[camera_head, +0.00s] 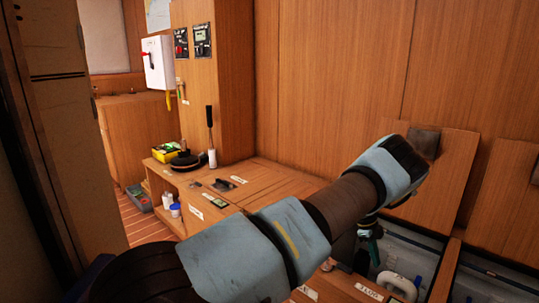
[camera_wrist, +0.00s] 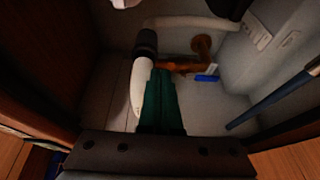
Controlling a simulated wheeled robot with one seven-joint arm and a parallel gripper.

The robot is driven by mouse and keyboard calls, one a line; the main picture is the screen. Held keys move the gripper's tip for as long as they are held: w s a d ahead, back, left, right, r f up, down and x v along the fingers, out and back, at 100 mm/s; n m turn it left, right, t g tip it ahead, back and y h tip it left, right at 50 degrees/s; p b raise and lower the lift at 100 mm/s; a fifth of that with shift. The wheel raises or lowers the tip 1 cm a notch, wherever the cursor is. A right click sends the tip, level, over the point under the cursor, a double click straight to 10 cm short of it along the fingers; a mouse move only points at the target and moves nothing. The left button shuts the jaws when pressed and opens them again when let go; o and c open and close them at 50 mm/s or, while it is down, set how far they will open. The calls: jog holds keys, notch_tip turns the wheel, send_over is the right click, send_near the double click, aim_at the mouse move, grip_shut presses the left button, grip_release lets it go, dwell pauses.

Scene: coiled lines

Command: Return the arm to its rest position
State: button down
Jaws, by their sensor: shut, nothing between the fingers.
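My arm reaches across the head view from lower left toward an open locker in the bench at the right. My gripper (camera_head: 372,245) points down at the locker and is partly hidden behind the arm. In the wrist view my gripper (camera_wrist: 162,85) shows as dark green fingers pressed together, empty. They point into the locker (camera_wrist: 95,85), over or beside a white hose (camera_wrist: 138,85) with a black collar. I cannot tell whether they touch the hose.
Raised lids (camera_head: 455,165) lean against the wood wall behind the lockers. A white looped item (camera_head: 397,285) lies near the front right. A yellow box (camera_head: 165,152) and a dark round item (camera_head: 186,161) sit on the bench's far end. Inside the locker are a blue bar (camera_wrist: 275,97) and brown fitting (camera_wrist: 183,66).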

jog(key=w+a+r+n+t+h, duration=0.2)
jog(key=w+a+r+n+t, duration=0.2)
jog(key=w+r, duration=0.35)
jog(key=w+a+r+n+t+h, duration=0.2)
jog(key=w+a+r+n+t, duration=0.15)
jog(key=w+r, duration=0.4)
jog(key=w+a+r+n+t+y, duration=0.15)
jog(key=a+r+n, duration=0.25)
jog(key=a, duration=0.4)
jog(key=a+r+n+t+y, duration=0.2)
jog(key=a+r+n, duration=0.25)
jog(key=a, duration=0.35)
jog(key=s+a+r+n+g+y, duration=0.1)
jog(key=s+a+r+n+y, duration=0.15)
jog(key=s+a, duration=0.4)
jog(key=s+a+r+n+g+y, duration=0.1)
jog(key=s+a+n, duration=0.2)
jog(key=s+a, duration=0.3)
jog(key=s+a+n+g, duration=0.2)
jog(key=s+a, duration=0.1)
jog(key=s, duration=0.8)
jog(key=s+a+n+g, duration=0.2)
jog(key=s+a+g, duration=0.1)
jog(key=s, duration=0.8)
notch_tip(320, 180, up, 32)
jog(key=w+p, duration=0.1)
jog(key=p, duration=3)
jog(key=shift+d+f, duration=0.25)
